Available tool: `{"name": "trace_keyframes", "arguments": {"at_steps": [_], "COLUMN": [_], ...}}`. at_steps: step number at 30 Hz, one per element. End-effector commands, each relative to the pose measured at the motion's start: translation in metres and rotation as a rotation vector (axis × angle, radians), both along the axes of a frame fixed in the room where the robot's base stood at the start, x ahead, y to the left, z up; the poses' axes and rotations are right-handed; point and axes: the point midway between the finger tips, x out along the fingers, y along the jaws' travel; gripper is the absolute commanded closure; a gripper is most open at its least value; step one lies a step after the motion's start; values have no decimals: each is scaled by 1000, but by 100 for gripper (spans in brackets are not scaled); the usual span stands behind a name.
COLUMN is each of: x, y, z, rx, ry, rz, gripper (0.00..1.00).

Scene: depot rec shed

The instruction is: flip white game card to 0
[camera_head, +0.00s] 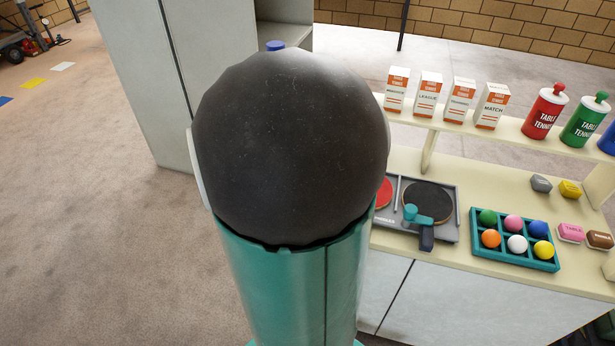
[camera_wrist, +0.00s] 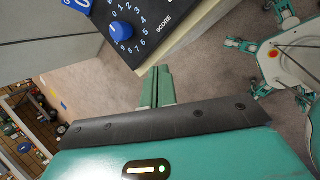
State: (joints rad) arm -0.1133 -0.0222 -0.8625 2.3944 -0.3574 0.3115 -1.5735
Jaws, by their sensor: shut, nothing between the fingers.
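My gripper (camera_wrist: 157,88) shows in the wrist view, with its two green fingers shut together and nothing between them. Just beyond the fingertips is a black score panel (camera_wrist: 165,15) with a blue knob (camera_wrist: 122,32), a ring of white digits and the word SCORE. The fingers appear apart from the knob. At the top left, a blue-and-white piece (camera_wrist: 78,4) is cut off by the frame edge. I cannot tell whether it is the white game card. In the head view my arm hides the gripper and most of that area; a blue knob-like piece (camera_head: 275,45) peeks out behind it.
A counter (camera_head: 455,258) at right holds a paddle tray (camera_head: 450,228), a ball tray (camera_head: 555,266) and small blocks. Boxes (camera_head: 430,95) and a red canister (camera_head: 545,110) stand on its raised shelf (camera_head: 455,125). A grey cabinet (camera_head: 150,70) stands behind my arm. Open floor lies left.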

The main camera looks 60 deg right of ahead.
Motion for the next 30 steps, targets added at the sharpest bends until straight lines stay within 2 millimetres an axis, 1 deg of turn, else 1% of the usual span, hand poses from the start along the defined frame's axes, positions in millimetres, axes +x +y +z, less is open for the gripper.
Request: {"name": "trace_keyframes", "arguments": {"at_steps": [1, 3, 6, 9, 10, 12, 14, 25, 30], "x": [-12, -28, -50, -66, -70, -75, -77, -77, -77], "y": [-22, -50, -82, -104, -108, -115, -117, -118, -122], "z": [-8, -13, -14, -11, -10, -8, -7, -8, -12], "rx": [-63, -153, -259, -330, -344, -367, -376, -376, -376], "ry": [67, 161, 288, 385, 405, 439, 452, 454, 456], "rz": [57, 157, 282, 371, 391, 421, 436, 437, 435], "gripper": [100, 100, 100, 100, 100, 100, 100, 100, 100]}}
